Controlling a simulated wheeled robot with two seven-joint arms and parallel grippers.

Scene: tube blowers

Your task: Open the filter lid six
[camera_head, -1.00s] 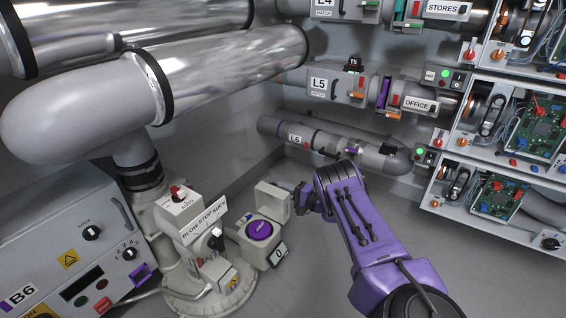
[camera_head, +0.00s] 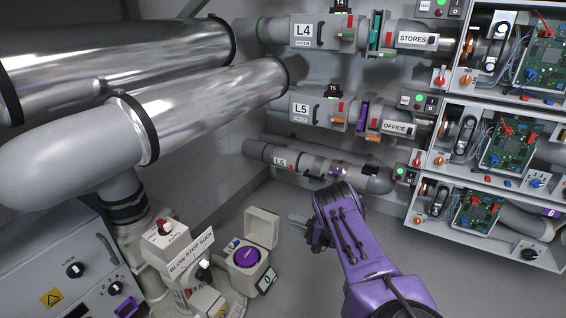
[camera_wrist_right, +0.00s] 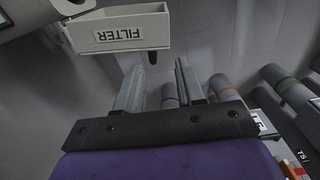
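The pipe labelled L6 (camera_head: 281,162) runs behind. My left gripper is out of view.
The blower unit with the BLOW STOP SUCK plate (camera_head: 191,252) stands left of the box. Big shiny pipes (camera_head: 200,100) fill the upper left. Racks of circuit boards (camera_head: 478,208) are on the right. Grey floor near the gripper is clear.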

